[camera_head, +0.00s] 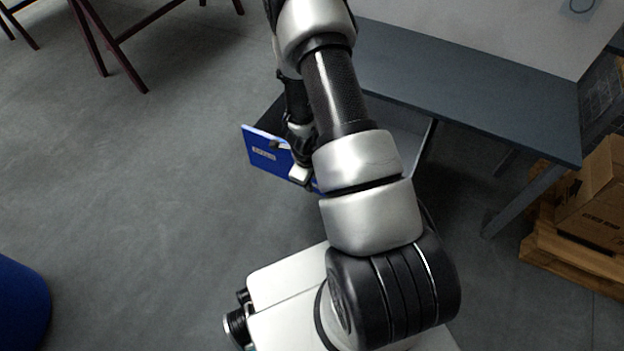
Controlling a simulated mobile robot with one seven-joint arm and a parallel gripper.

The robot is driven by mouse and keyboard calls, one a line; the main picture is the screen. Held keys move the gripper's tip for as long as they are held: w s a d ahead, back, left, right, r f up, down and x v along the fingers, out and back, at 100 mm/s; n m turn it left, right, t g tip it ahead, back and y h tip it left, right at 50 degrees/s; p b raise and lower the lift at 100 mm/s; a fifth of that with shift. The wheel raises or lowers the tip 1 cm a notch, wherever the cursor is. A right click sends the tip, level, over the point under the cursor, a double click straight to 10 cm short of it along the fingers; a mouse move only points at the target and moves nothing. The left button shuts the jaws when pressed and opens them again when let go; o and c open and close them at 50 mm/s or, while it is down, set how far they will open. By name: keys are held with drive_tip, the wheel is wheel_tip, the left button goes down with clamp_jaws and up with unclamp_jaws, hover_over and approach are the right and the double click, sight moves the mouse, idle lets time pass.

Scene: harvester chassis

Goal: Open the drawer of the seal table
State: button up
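The seal table (470,95) has a dark grey top and stands at the upper right. Its drawer has a blue front panel (262,152) with a small white label. The drawer stands pulled out from under the tabletop, and part of its grey inside and right side wall show to the right of my arm. My gripper (298,172) is at the blue front, over its middle part. My arm hides much of the drawer, and the fingers are too small and dark to tell whether they hold the handle.
Cardboard boxes (598,190) sit on a wooden pallet (570,262) at the right, beside a table leg. A blue rounded object (20,308) is at the lower left. Dark red trestle legs (95,45) stand at the upper left.

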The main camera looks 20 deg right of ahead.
wheel_tip(320, 180, up, 17)
drive_tip(key=s+a+p, duration=0.2)
drive_tip(key=p, duration=0.7)
drive_tip(key=shift+a, duration=0.35)
